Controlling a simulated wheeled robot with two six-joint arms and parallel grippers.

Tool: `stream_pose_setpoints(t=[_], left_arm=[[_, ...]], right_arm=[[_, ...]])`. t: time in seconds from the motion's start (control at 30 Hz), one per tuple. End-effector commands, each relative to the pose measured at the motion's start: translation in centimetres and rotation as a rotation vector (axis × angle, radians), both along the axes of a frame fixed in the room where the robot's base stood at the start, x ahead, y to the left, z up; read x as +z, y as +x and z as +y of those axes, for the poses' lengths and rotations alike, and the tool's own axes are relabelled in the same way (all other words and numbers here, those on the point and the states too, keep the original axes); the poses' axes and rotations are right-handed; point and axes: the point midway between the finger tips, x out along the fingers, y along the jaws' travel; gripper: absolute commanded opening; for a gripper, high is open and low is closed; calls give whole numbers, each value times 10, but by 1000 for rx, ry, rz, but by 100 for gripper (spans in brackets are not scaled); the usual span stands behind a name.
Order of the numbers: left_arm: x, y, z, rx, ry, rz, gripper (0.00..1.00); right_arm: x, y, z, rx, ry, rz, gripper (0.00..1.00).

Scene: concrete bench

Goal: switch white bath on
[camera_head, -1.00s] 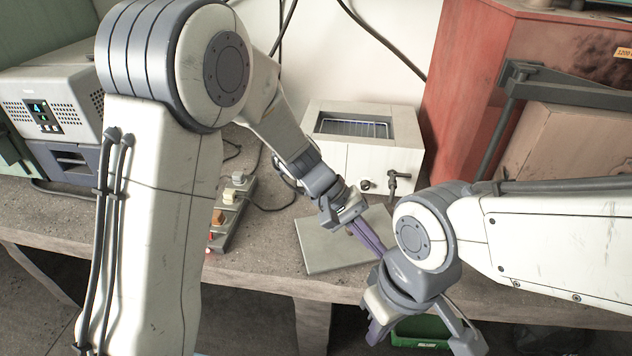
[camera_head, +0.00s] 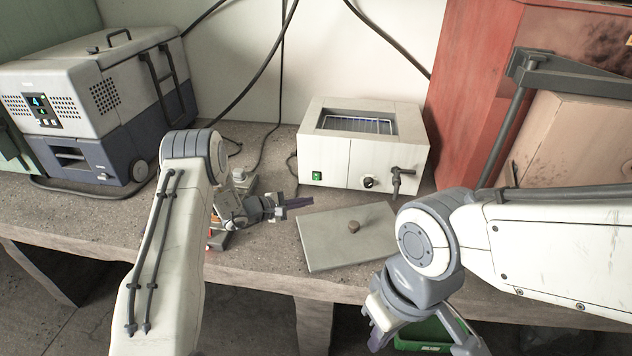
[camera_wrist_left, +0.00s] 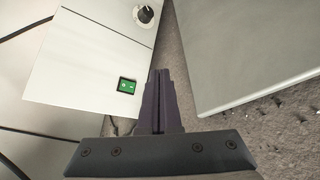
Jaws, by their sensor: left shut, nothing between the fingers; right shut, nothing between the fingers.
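The white bath (camera_head: 338,157) stands at the back of the bench, its open top showing a wire rack. Its green switch (camera_head: 316,176) is at the lower left of the front face, and appears lit green. The switch also shows in the left wrist view (camera_wrist_left: 127,85), left of the fingers. A black dial (camera_head: 369,183) and a tap (camera_head: 398,181) are to its right. My left gripper (camera_head: 304,202) is shut and empty, in front of and below the switch, apart from it. My right gripper (camera_head: 378,338) is shut and empty at the bench's front edge, partly cut off.
A flat grey lid (camera_head: 325,240) with a knob lies in front of the bath. A grey and blue machine (camera_head: 110,105) stands at the left. A small switch box (camera_head: 240,182) is partly behind my left arm. A red cabinet (camera_head: 470,90) bounds the right.

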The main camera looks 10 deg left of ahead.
Motion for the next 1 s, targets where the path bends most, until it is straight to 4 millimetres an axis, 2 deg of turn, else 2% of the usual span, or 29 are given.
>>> stream_pose_setpoints(t=[0.47, 0.67, 0.9, 1.0], left_arm=[[-3, 5, 1, 3, 0, -2, 0], [-7, 26, 0, 2, 1, -4, 0], [-12, 61, 0, 2, 0, -4, 0], [-16, 72, 1, 3, -1, -3, 0]], right_arm=[[-3, 0, 0, 0, 0, 0, 0], [-13, 0, 0, 0, 0, 0, 0], [-31, 0, 0, 0, 0, 0, 0], [-45, 0, 0, 0, 0, 0, 0]])
